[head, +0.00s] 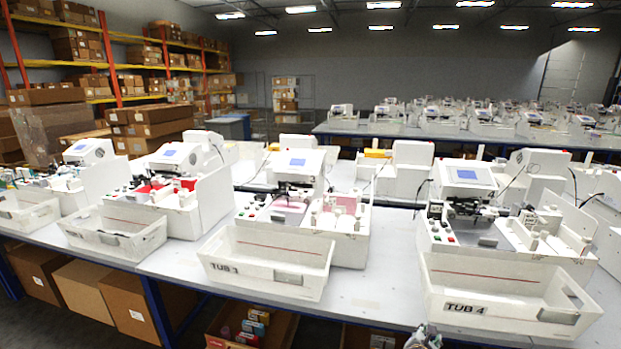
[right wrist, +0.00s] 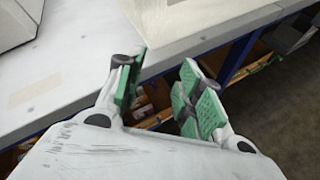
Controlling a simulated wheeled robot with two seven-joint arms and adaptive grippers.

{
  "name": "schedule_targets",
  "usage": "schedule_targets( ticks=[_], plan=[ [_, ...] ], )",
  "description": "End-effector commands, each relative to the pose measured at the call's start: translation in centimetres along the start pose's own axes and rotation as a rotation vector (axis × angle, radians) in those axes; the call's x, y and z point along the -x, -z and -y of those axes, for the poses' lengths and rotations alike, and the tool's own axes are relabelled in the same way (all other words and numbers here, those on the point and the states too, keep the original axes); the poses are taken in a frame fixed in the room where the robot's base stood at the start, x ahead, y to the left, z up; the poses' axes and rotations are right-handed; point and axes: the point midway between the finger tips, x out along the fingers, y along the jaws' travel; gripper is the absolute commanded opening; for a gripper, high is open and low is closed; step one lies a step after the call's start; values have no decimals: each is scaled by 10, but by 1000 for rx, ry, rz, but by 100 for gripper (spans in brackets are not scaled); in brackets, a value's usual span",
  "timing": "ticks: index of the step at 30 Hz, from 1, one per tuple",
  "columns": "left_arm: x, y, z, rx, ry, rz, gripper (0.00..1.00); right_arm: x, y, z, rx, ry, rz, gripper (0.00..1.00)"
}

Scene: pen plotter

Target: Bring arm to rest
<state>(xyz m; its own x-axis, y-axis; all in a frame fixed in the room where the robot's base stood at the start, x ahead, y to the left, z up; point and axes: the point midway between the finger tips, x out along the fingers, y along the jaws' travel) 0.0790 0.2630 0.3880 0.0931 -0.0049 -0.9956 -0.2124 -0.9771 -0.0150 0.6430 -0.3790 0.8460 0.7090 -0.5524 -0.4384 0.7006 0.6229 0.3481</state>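My right gripper (right wrist: 162,92) fills the lower middle of the right wrist view. Its green-padded fingers stand apart with nothing between them. It is over the table's edge, above the shelf level underneath. In the head view the tip of a gripper, apparently the right one (head: 424,337), shows at the bottom edge, in front of the tub marked TUB 4 (head: 452,306). It is apart from the tub. My left gripper is in neither view.
Pen plotters (head: 467,172) stand in a row on the long white table (head: 190,275), with white tubs such as TUB 3 (head: 225,268) before them. Boxes (head: 130,302) sit below. Loaded shelves (head: 120,60) stand at back left. Bare tabletop shows between the tubs.

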Motion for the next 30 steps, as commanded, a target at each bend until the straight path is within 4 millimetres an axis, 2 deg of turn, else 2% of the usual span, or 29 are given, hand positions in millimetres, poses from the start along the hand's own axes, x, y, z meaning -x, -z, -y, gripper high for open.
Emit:
schedule_targets(
  ticks=[1,3,8,14,23,30],
  plan=[
    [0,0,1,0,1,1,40,-3,20,14,-32,15,-37,37],
    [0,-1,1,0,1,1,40,-7,46,30,-88,33,-87,37],
    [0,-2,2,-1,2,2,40,-10,103,72,-221,87,-194,37],
    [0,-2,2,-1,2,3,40,-4,172,125,-398,175,-310,37],
    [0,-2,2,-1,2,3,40,27,270,209,-683,352,-445,37],
    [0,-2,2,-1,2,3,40,67,339,277,-924,524,-507,37]
  ],
)
